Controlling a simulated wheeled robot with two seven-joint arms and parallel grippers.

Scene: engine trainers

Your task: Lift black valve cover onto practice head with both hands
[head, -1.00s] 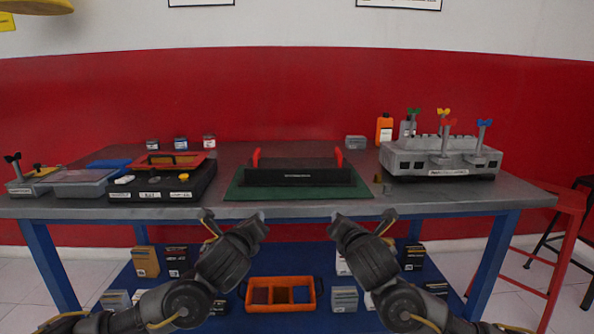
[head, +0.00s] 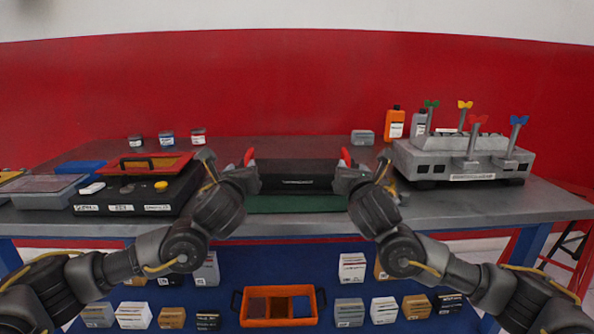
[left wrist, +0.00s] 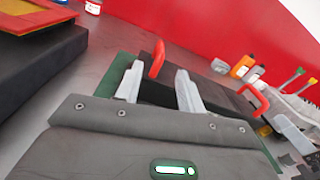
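The black valve cover (head: 297,180) lies on a green mat (head: 290,204) on the bench, a red handle at each end. The left red handle (head: 249,157) and right red handle (head: 345,155) stand upright. My left gripper (head: 248,174) is at the cover's left end. In the left wrist view, its two pale fingers (left wrist: 158,88) are apart, with the left handle (left wrist: 157,60) showing between and just beyond them. My right gripper (head: 347,174) is at the right end by its handle; its fingers are too small to read. The grey practice head (head: 455,162) stands at the right with coloured wing-nut studs.
A black case with a red-framed tray (head: 130,190) stands left of the mat. Small jars (head: 166,138) stand at the back. An orange bottle (head: 395,122) and a small grey box (head: 362,137) are behind, left of the head. Boxes and an orange bin (head: 280,306) sit on the lower shelf.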

